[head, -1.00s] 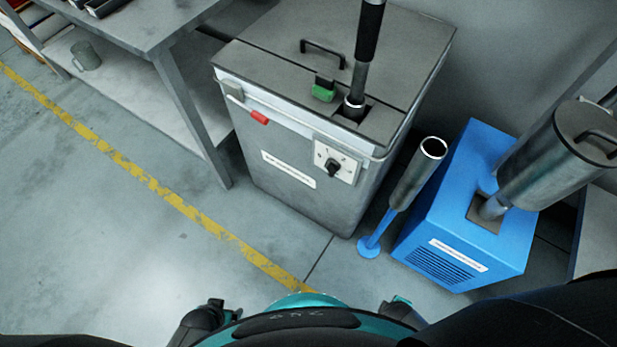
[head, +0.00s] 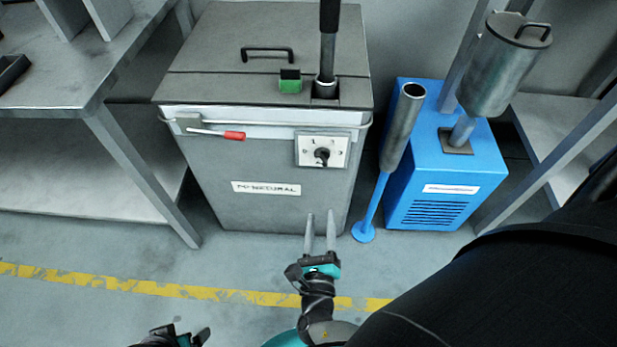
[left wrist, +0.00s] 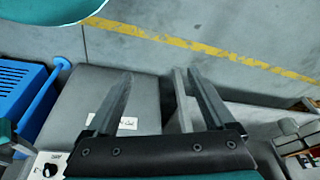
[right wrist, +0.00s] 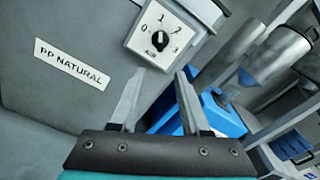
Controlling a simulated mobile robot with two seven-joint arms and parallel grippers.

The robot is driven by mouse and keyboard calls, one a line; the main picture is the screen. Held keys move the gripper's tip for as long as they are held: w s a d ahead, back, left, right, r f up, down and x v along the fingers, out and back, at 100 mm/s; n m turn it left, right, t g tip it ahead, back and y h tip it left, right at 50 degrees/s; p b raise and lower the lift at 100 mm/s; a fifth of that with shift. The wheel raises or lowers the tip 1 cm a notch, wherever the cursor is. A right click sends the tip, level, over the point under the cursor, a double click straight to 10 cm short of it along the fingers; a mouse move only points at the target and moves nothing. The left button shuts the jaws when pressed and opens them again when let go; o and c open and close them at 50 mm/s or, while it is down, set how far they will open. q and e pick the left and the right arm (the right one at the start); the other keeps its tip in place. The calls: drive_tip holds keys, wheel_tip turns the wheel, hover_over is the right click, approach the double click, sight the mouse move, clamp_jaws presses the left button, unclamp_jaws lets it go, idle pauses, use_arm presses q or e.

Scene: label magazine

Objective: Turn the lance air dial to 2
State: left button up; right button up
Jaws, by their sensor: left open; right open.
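The air dial is a black knob (head: 321,155) on a white plate (head: 336,150) on the front of a grey bin (head: 262,205). In the right wrist view the plate shows 0, 1, 2 and 3 around the knob (right wrist: 159,41); I cannot tell which number it points to. My right gripper (head: 321,216) is open and empty, below and apart from the dial; its fingers (right wrist: 160,73) show below the plate. My left gripper (head: 188,332) is open and empty at the bottom edge, far from the dial; its fingers (left wrist: 158,74) show in the left wrist view.
A black-gripped lance (head: 328,60) stands in the bin top, beside a green clip (head: 290,82). A red-tipped lever (head: 234,135) is left of the dial. A blue unit (head: 443,175) and leaning tube (head: 402,125) stand right, a metal table (head: 105,95) left. The floor in front is clear.

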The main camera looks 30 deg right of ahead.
drive_tip(key=b, duration=0.3)
approach(322, 163)
drive_tip(key=x, duration=0.7)
drive_tip(key=shift+w, duration=0.1)
use_arm(q)
wheel_tip(322, 163, up, 8)
drive_tip(key=t, duration=0.1)
drive_tip(key=shift+w+b, duration=0.3)
drive_tip(key=shift+w, duration=0.05)
use_arm(e)
drive_tip(key=shift+w+d, duration=0.35)
drive_tip(key=shift+w, duration=0.15)
clamp_jaws()
